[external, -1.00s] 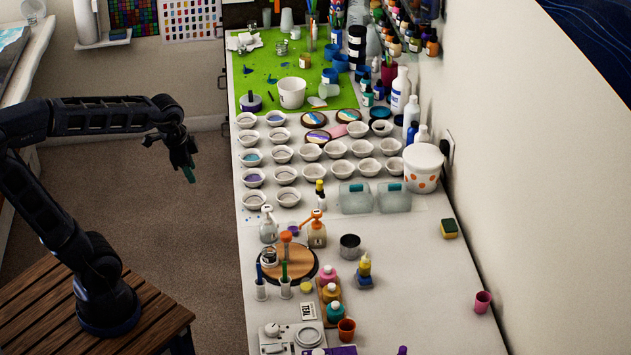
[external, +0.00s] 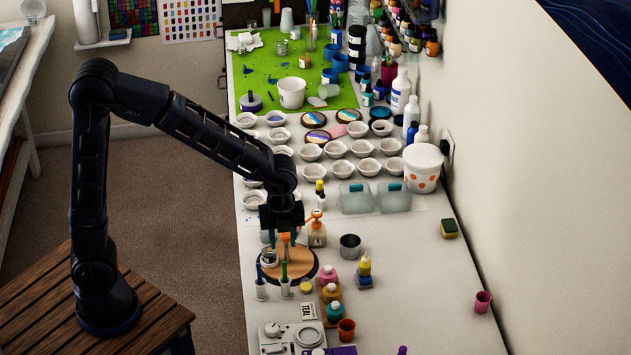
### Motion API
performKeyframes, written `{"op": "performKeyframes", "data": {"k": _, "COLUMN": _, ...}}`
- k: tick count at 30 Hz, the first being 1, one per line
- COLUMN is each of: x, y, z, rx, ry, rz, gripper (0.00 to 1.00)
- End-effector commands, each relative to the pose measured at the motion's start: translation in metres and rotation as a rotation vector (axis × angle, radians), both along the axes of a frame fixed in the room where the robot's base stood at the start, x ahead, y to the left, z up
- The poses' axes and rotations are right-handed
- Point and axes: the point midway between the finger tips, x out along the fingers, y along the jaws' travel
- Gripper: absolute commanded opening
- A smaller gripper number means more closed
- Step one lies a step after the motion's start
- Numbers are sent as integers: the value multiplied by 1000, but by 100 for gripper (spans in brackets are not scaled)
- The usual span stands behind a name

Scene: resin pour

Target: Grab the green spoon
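A thin green upright handle (external: 284,270), which looks like the green spoon, stands in a small white holder (external: 285,290) at the front edge of the round wooden board. Its lower end is hidden in the holder. My gripper (external: 283,240) points down over the back part of the board, a little beyond the green handle in the picture. Its two teal-tipped fingers are apart, with an orange-topped item showing between or behind them. I cannot tell the exact depth between them. Nothing is visibly held.
A blue handle (external: 259,271) stands in a similar holder to the left. The round wooden board (external: 301,262) carries a small jar (external: 268,258).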

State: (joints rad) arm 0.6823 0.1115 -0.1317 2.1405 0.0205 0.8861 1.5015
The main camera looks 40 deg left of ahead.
Motion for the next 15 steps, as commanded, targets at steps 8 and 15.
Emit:
{"op": "performKeyframes", "data": {"k": 8, "x": -3, "y": -6, "z": -30, "rx": 5, "ry": 6, "rz": -32, "gripper": 36}}
{"op": "performKeyframes", "data": {"k": 15, "x": -2, "y": -6, "z": -57, "rx": 4, "ry": 5, "rz": -30, "gripper": 36}}
